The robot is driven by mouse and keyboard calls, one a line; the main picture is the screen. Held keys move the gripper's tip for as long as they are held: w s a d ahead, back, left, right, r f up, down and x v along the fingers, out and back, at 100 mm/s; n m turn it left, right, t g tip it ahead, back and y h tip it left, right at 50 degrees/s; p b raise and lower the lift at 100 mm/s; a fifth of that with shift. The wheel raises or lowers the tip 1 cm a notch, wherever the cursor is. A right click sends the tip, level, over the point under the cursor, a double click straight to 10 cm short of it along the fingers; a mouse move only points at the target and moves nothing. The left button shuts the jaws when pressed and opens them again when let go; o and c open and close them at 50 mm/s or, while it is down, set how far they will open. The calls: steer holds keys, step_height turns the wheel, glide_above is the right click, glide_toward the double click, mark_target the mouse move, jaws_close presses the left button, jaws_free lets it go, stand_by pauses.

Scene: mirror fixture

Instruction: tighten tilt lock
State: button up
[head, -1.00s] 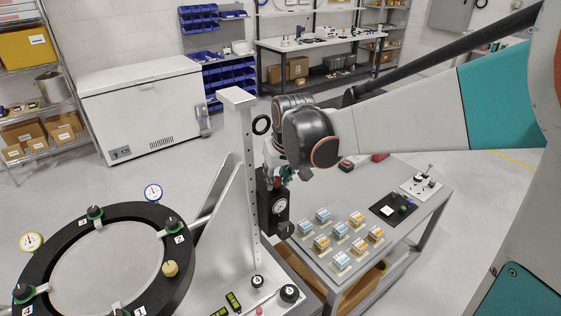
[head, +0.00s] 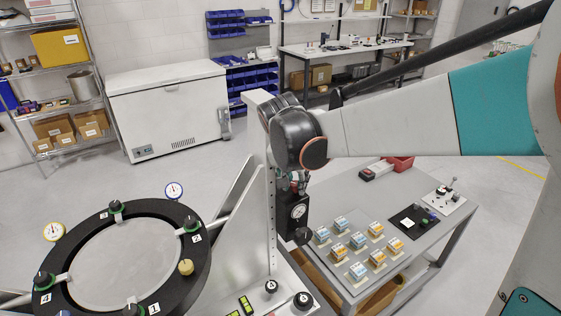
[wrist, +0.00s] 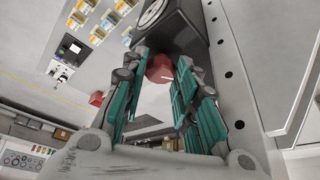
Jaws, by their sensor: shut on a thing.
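A black block with a round white-faced dial (head: 293,212) is mounted on the upright post (head: 268,215) with a row of holes. In the wrist view, a red knob (wrist: 160,68) sticks out from the block (wrist: 185,32); I take it to be the tilt lock. My gripper (wrist: 163,62) has its teal fingers on both sides of the knob, shut on it. In the head view my gripper (head: 298,184) is at the top of the block, and its fingertips and the knob are largely hidden. A black knob (head: 303,236) sits at the block's lower end.
A black ring fixture (head: 60,236) with numbered clamps and two dial gauges stands at left, beside a slanted plate. A white freezer stands behind.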

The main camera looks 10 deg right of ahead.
stand_by(0.5)
steer(key=o, duration=1.1)
steer(key=shift+c, duration=0.2)
